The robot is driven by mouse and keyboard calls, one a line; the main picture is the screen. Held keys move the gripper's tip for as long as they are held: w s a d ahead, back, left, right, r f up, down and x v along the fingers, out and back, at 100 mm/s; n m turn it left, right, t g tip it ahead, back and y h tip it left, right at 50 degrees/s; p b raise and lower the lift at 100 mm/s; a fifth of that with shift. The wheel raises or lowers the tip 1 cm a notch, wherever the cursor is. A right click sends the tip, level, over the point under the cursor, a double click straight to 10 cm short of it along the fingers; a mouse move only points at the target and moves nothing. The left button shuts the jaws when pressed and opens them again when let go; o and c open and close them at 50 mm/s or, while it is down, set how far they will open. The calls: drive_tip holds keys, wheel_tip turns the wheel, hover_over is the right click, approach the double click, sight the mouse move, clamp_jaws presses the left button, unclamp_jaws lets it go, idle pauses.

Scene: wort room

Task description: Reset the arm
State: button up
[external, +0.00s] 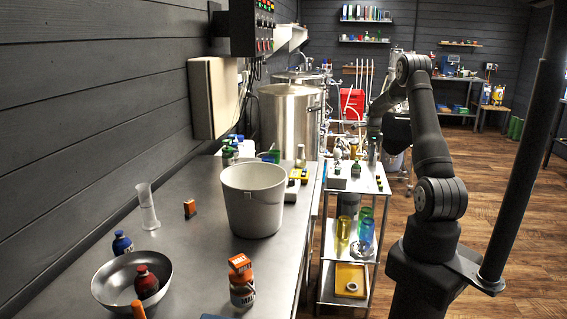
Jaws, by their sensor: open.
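My arm (433,150) stands at the right, its upper link raised and its forearm reaching away and down over the steel cart. My gripper (372,150) is small and dark at the end of the forearm, above the far part of the cart's top. It is open, and I see nothing held in it. Its fingertips are hard to make out against the small bottles and fittings behind it.
A steel counter (215,262) at the left holds a white bucket (252,200), a metal bowl (120,275) and an orange-capped bottle (242,284). The steel cart (345,185) carries small items and coloured glasses. Steel tanks (288,125) stand behind. Floor at the right is clear.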

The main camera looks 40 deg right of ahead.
drive_tip(key=s+d+r, duration=0.3)
drive_tip(key=s+r, duration=0.1)
drive_tip(key=s, duration=0.1)
wheel_tip(320, 180, up, 17)
drive_tip(key=w+a+n, duration=0.1)
drive_tip(key=w+a, duration=0.4)
drive_tip(key=a, duration=0.5)
drive_tip(key=w+a+n, duration=0.2)
drive_tip(key=w+a, duration=0.4)
drive_tip(key=a, duration=0.4)
drive_tip(key=shift+w+n, duration=0.2)
drive_tip(key=shift+n, duration=0.1)
